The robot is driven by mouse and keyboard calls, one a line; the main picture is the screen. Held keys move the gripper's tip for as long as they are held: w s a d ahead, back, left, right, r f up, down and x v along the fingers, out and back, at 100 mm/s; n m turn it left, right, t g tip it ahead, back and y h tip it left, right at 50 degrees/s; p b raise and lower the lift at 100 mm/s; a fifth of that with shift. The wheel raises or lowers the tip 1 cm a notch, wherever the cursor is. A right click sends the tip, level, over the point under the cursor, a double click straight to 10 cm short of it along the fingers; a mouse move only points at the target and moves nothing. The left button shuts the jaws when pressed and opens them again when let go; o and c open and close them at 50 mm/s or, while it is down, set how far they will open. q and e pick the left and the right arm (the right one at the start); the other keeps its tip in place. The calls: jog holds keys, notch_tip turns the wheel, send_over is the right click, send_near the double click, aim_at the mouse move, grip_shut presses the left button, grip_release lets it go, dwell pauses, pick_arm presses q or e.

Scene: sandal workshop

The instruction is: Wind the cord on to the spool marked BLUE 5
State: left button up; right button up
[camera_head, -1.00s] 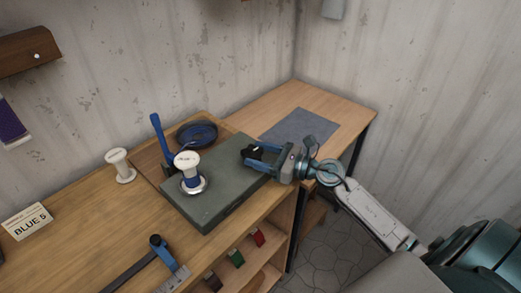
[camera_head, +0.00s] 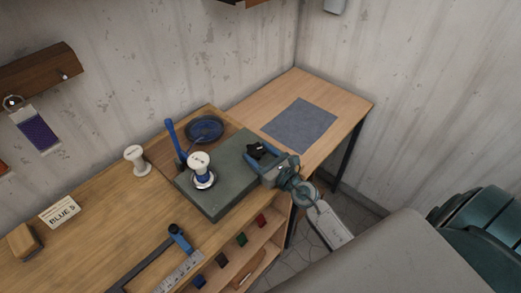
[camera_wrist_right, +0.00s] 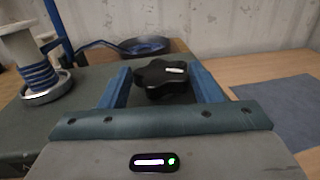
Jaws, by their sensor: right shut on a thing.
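A white spool (camera_head: 198,160) with blue cord on its lower core stands upright on a metal plate on the grey-green winder box (camera_head: 216,203). In the right wrist view the wound spool (camera_wrist_right: 28,50) shows several blue turns. A blue upright guide (camera_head: 173,140) stands beside it, and blue cord lies in a dark round dish (camera_head: 205,130) behind. My right gripper (camera_head: 258,155) is shut on the black lobed knob (camera_wrist_right: 163,78) at the right end of the box; a white mark shows on the knob. The card reading BLUE 5 (camera_head: 61,211) stands at the left. My left gripper is not in view.
An empty white spool (camera_head: 137,160) stands left of the winder. A metal square with a blue-ended tool (camera_head: 180,238) lies at the front. A grey mat (camera_head: 299,126) lies on the bare right table.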

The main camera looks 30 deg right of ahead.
dwell(0.3)
jog(key=o, duration=1)
jog(key=b+v, duration=0.2)
jog(key=v, duration=0.7)
jog(key=shift+s+f+b, duration=0.15)
jog(key=shift+s+b, duration=0.2)
jog(key=shift+b, duration=0.05)
jog(key=shift+s+d, duration=0.15)
jog(key=shift+s, duration=0.4)
